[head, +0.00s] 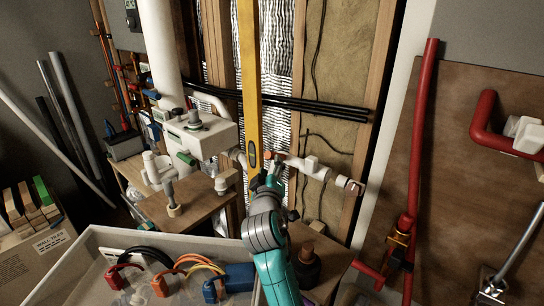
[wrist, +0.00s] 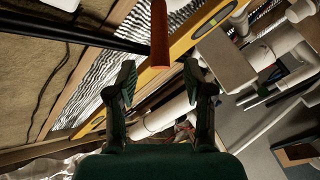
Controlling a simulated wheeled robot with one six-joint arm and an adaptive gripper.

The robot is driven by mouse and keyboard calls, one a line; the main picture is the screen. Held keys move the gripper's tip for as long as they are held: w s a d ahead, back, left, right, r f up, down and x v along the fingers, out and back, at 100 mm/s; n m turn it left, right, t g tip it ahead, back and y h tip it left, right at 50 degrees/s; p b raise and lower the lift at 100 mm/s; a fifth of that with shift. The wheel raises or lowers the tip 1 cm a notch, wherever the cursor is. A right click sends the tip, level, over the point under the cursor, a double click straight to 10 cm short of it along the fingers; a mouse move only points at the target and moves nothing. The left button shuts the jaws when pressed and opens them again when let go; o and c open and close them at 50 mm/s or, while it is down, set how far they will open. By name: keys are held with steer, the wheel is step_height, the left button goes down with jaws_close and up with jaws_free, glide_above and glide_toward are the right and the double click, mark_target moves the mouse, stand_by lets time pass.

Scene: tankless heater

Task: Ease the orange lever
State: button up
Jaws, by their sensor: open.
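The orange lever (wrist: 159,35) hangs into the top middle of the wrist view, with its free end between my open fingertips in the picture. I cannot tell how deep it sits between them, and no contact is visible. In the head view only a small orange bit of the lever (head: 267,155) shows beside the yellow level, at the left end of a white pipe. My gripper (wrist: 160,78) is open and empty. In the head view my gripper (head: 275,168) is small and partly hidden by my teal arm, close to the lever.
A yellow spirit level (head: 247,80) stands upright just left of my gripper. A white pipe with fittings (head: 312,168) runs right of it. Black cables (head: 300,103) cross behind. A white valve unit (head: 200,135) is left. A tray (head: 95,240) with coloured wires lies in front; red pipes (head: 420,130) are right.

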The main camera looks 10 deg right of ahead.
mark_target(272, 159)
steer(key=x, duration=0.6)
steer(key=shift+w+d, duration=0.1)
steer(key=shift+w, duration=0.25)
jaws_close()
